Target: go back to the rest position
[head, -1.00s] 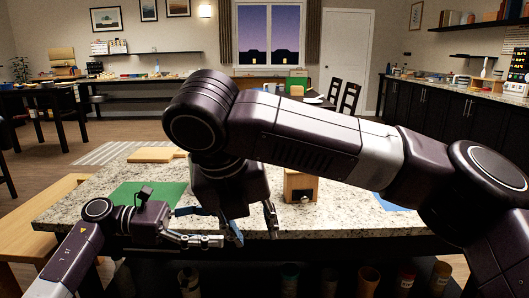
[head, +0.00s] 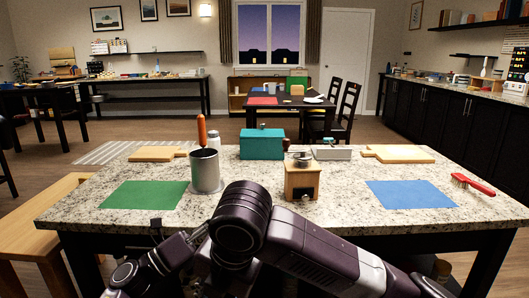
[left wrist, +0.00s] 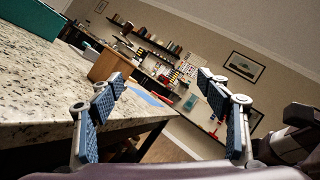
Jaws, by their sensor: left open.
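My left gripper (left wrist: 165,115) is open and empty in the left wrist view, its blue-padded fingers spread beside the table edge. In the head view, part of my left gripper (head: 197,235) shows low at the table's front edge. My right arm is folded across the bottom centre; its gripper is not visible. The grey metal stockpot (head: 205,174) stands upright on the speckled stone table (head: 340,208), apart from my left gripper.
On the table are a green mat (head: 143,195), blue mat (head: 411,194), wooden coffee grinder (head: 300,181), teal box (head: 262,144), white jar (head: 214,141), cutting boards (head: 400,154) and red-handled brush (head: 474,184). A wooden bench (head: 38,215) stands at left.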

